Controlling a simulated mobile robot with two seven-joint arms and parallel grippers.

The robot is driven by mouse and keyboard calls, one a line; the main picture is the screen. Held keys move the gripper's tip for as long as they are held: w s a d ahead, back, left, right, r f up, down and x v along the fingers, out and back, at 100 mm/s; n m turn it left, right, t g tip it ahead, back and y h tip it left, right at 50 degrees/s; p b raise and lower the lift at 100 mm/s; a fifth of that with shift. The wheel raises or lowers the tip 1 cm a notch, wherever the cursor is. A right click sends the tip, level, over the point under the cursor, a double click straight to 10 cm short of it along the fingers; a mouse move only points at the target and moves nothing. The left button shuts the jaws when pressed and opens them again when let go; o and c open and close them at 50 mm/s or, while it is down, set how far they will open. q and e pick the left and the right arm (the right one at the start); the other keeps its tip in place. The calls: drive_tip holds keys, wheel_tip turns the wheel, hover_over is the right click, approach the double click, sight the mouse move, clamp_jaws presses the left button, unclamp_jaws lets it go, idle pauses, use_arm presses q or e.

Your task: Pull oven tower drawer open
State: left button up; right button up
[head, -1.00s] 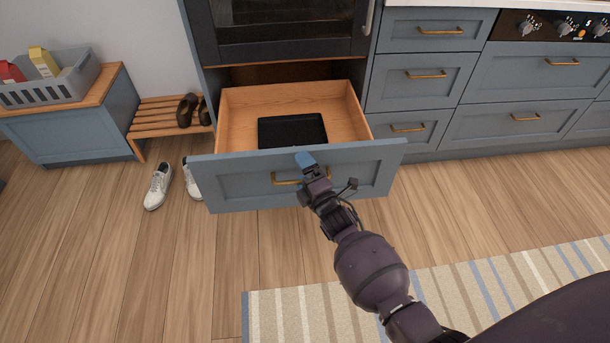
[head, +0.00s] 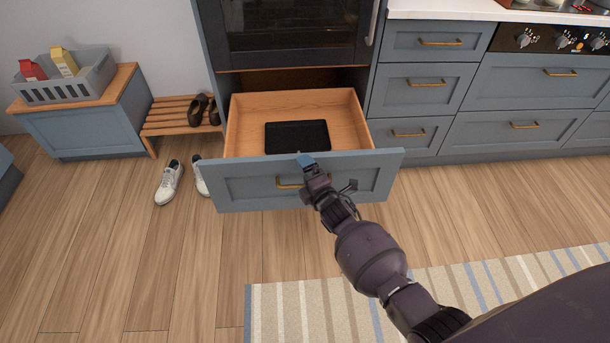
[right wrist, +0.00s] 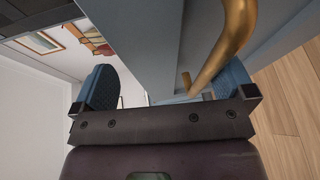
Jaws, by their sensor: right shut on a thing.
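The oven tower drawer (head: 235,188) stands well open below the oven. It has a blue-grey front and a wooden inside. Its brass bar handle (head: 287,183) is on the front, partly hidden by my right gripper (head: 307,168). My right gripper is shut on the handle, with a blue fingertip showing near the drawer's top edge. In the right wrist view, the brass handle (right wrist: 234,42) runs past the finger at right of the gripper (right wrist: 165,85). A black tray (head: 296,136) lies inside the drawer. My left gripper is out of view.
The oven (head: 290,30) is above the drawer. White shoes (head: 170,183) stand on the floor left of the drawer, by a low wooden rack (head: 180,118). Fixed drawers (head: 420,90) are at right. A striped rug (head: 300,310) lies in front; the floor between is clear.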

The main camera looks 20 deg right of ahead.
drive_tip(key=shift+s+d+r+t, duration=0.15)
drive_tip(key=shift+s+r, duration=0.2)
drive_tip(key=shift+r, duration=0.3)
drive_tip(key=shift+s+d+r+t, duration=0.15)
drive_tip(key=shift+s+r, duration=0.15)
drive_tip(key=shift+r, duration=0.3)
drive_tip(key=shift+s+f, duration=0.25)
drive_tip(key=shift+s, duration=0.6)
drive_tip(key=shift+s+p, duration=0.3)
drive_tip(key=c, duration=0.6)
drive_tip(key=shift+s, duration=0.4)
drive_tip(key=shift+c, duration=1.1)
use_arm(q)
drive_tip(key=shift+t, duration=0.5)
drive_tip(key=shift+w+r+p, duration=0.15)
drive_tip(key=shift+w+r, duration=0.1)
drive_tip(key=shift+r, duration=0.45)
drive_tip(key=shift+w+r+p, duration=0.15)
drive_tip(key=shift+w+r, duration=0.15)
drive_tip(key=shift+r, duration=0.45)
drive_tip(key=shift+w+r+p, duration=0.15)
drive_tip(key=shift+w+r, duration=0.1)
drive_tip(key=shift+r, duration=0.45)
use_arm(e)
drive_tip(key=s+f, duration=0.3)
drive_tip(key=s, duration=0.5)
drive_tip(key=shift+s+d, duration=0.15)
drive_tip(key=shift+d, duration=0.25)
